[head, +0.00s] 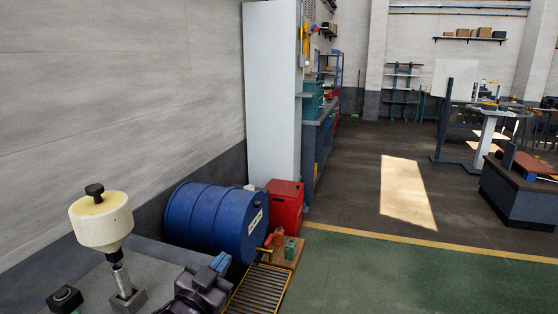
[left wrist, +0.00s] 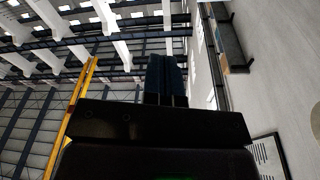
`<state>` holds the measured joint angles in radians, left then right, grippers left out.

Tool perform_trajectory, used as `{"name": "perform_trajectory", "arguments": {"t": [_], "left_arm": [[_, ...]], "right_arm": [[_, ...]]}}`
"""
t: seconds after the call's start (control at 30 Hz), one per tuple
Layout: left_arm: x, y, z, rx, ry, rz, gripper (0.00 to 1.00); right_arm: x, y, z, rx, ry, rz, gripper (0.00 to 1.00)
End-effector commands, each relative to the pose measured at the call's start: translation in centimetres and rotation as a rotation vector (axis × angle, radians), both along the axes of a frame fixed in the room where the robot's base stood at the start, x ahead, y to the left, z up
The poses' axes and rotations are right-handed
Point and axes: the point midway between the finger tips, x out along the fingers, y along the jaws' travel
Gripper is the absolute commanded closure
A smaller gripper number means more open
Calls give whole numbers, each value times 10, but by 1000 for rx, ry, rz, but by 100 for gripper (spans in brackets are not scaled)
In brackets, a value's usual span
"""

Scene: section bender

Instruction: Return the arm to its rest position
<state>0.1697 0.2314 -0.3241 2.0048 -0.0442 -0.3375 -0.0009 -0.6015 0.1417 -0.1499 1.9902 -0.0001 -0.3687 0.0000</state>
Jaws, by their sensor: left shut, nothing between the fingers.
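My left gripper (left wrist: 166,80) shows in the left wrist view, with its two dark fingers side by side and no gap that I can see between them. Nothing is held in it. Behind the fingers are the roof beams and a pale wall, so the gripper points at the upper part of the hall. I cannot make out this gripper clearly in the head view. My right gripper is in neither view.
A machine with a cream roller (head: 102,225) stands at the lower left, close to the wall. Beside it are a blue barrel (head: 208,222), a red cabinet (head: 285,206) and a roller conveyor (head: 258,291). The green floor (head: 375,275) to the right is clear.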

Motion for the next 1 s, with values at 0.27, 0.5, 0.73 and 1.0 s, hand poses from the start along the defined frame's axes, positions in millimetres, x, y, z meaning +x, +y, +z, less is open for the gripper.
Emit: {"name": "perform_trajectory", "arguments": {"t": [0.27, 0.5, 0.73, 1.0], "left_arm": [[-58, 76, -129, -58, 301, 169, 100], [-141, 129, -219, -73, 511, 307, 100], [-226, 155, -277, -74, 679, 394, 100], [-265, 161, -297, -68, 752, 420, 100]], "right_arm": [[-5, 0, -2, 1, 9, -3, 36], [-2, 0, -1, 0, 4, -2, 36], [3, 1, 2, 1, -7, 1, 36], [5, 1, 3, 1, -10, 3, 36]]}}
